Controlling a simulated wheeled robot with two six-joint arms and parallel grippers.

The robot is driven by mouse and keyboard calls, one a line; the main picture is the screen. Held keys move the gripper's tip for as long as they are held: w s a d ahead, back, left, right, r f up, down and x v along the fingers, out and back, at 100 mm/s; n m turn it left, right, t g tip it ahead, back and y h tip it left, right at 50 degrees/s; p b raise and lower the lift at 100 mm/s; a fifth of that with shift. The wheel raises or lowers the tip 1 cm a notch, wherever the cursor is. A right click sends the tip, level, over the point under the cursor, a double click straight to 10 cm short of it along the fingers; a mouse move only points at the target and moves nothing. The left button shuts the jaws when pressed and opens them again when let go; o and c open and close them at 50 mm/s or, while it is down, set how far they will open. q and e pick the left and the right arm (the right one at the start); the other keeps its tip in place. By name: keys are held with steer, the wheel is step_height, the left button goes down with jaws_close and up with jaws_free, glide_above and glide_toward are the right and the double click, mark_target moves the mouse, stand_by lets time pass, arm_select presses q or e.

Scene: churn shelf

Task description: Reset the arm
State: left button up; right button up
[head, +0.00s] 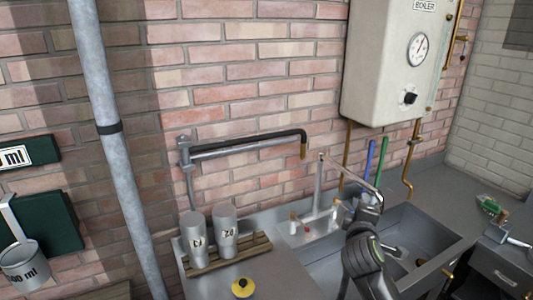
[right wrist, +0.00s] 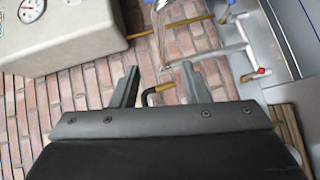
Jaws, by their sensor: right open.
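My right arm reaches in from the bottom of the head view over the sink, with its gripper (head: 370,200) near the end of the tap's spout. In the right wrist view the right gripper (right wrist: 160,68) has its two fingers spread apart, with nothing between them. The brass-tipped end of the black wall arm (right wrist: 155,92) shows behind the gap. I cannot tell whether the gripper touches the tap (head: 318,190). My left gripper is not in view.
A steel sink (head: 440,245) lies below my right arm. Two metal cups (head: 223,230) stand on a wooden rack at the left. A yellow-and-black knob (head: 242,288) sits in front. A boiler (head: 385,70) and the swing arm (head: 245,145) are on the brick wall.

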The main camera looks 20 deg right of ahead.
steer(key=s+a+f+m+g+y, duration=0.2)
steer(key=s+f+m+g+y, duration=0.15)
steer(key=s+f, duration=0.95)
steer(key=s+a+f+m+g+y, duration=0.1)
steer(key=s+a+f+m+g, duration=0.15)
steer(key=s, duration=0.45)
steer(key=s+a+f+m+g+y, duration=0.1)
steer(key=s+a+f+m+g, duration=0.15)
steer(key=s, duration=0.55)
steer(key=s+a+f+m+g+y, duration=0.2)
steer(key=s+f, duration=0.2)
steer(key=s, duration=0.3)
step_height(320, 180, down, 30)
steer(key=d+f+b, duration=0.1)
steer(key=d+b, duration=0.1)
steer(key=b, duration=0.3)
arm_select(q)
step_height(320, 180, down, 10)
steer(key=b, duration=0.4)
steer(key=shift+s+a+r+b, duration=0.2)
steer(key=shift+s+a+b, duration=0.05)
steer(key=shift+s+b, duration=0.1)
arm_select(e)
steer(key=s+a+f+g, duration=0.1)
steer(key=s+f+g, duration=0.1)
steer(key=s+f, duration=1.3)
step_height(320, 180, down, 4)
steer(key=shift+a, duration=0.3)
